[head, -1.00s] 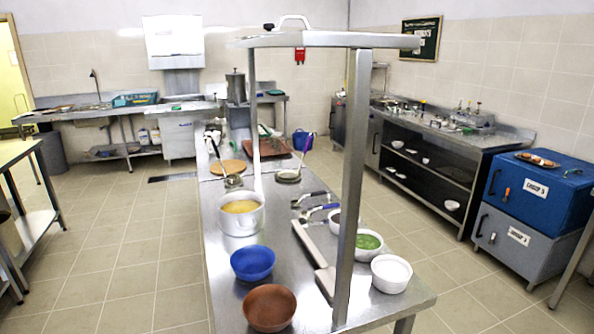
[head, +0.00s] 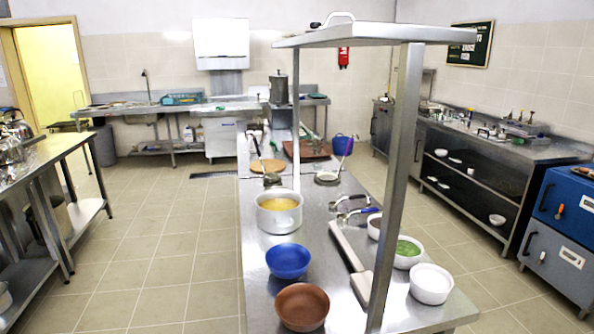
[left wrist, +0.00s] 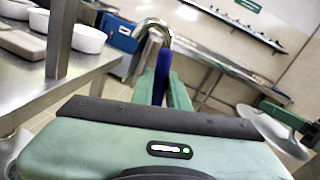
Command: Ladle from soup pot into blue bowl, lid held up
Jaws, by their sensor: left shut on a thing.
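The open soup pot (head: 279,214) with yellow soup stands on the steel table (head: 312,238), no lid on it. The blue bowl (head: 288,261) stands in front of it, beyond a brown bowl (head: 302,306). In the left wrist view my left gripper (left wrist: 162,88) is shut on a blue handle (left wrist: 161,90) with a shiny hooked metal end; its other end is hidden. A green part (left wrist: 287,113) by a grey rounded piece (left wrist: 268,130) at the right may be my right gripper; its fingers are unclear. The head view shows neither gripper.
A post (head: 397,190) and overshelf (head: 375,36) rise above the table. A green-filled bowl (head: 407,252) and a white bowl (head: 431,283) stand right of the post. More utensils (head: 352,206) lie behind. The floor left of the table is clear.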

